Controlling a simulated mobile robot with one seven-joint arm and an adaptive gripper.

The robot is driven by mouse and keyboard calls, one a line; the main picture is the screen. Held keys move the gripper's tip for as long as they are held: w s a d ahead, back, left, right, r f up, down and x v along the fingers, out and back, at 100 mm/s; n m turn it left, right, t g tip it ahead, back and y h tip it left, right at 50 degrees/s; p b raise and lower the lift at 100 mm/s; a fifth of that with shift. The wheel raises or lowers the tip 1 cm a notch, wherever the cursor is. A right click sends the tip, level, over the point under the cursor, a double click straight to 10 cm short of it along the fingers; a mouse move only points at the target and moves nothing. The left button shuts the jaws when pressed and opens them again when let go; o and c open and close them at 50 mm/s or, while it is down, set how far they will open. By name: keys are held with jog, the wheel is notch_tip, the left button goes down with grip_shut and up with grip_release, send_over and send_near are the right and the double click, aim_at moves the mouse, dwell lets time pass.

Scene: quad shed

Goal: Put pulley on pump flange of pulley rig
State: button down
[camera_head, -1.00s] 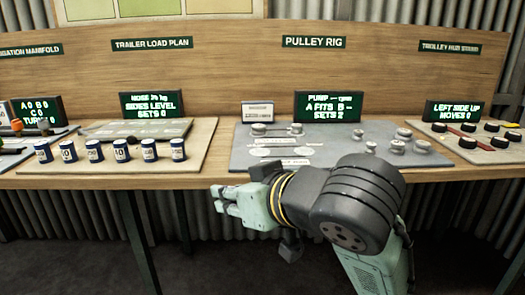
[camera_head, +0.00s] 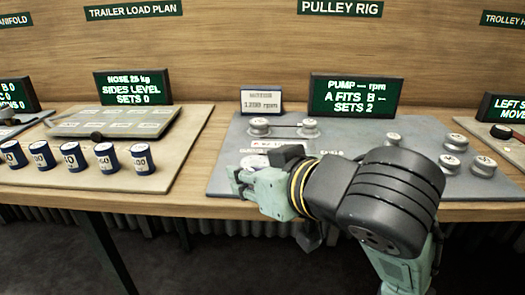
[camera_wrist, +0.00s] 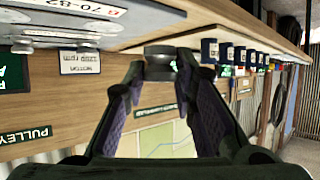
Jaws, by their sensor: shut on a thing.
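The pulley rig (camera_head: 225,165) is a grey board on the bench, below the PULLEY RIG sign. Two pale pulleys, a left one (camera_head: 260,126) and a right one (camera_head: 308,127), stand at its back with a thin belt line between them. I cannot tell which mount is the pump flange; my arm covers the middle of the board. My gripper (camera_head: 237,183) is at the board's front left edge. In the wrist view my gripper (camera_wrist: 160,66) is shut on a dark, round, pulley-like piece (camera_wrist: 160,62) at its fingertips. That piece is not clear in the head view.
Several loose pulleys, such as one (camera_head: 455,142), stand on the board's right. The pump display (camera_head: 352,97) reads "A FITS B –" and "SETS 2". A motor sign (camera_head: 261,101) stands beside it. Several labelled cans (camera_head: 74,157) line the bench at left.

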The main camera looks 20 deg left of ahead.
jog(key=w+a+p, duration=0.1)
jog(key=w, duration=0.4)
jog(key=w+a+f+p, duration=0.1)
jog(key=w+a+p, duration=0.1)
jog(key=w, duration=0.3)
jog(key=w+a+p, duration=0.1)
jog(key=w+p, duration=0.1)
jog(key=w, duration=0.3)
jog(key=shift+a+f, duration=0.15)
jog(key=shift+f, duration=0.05)
jog(key=shift+w+f, duration=0.1)
jog(key=shift+f, duration=1.65)
jog(key=shift+f, duration=0.3)
jog(key=c, duration=1.3)
grip_release()
jog(key=shift+c, duration=0.2)
jog(key=shift+r, duration=0.1)
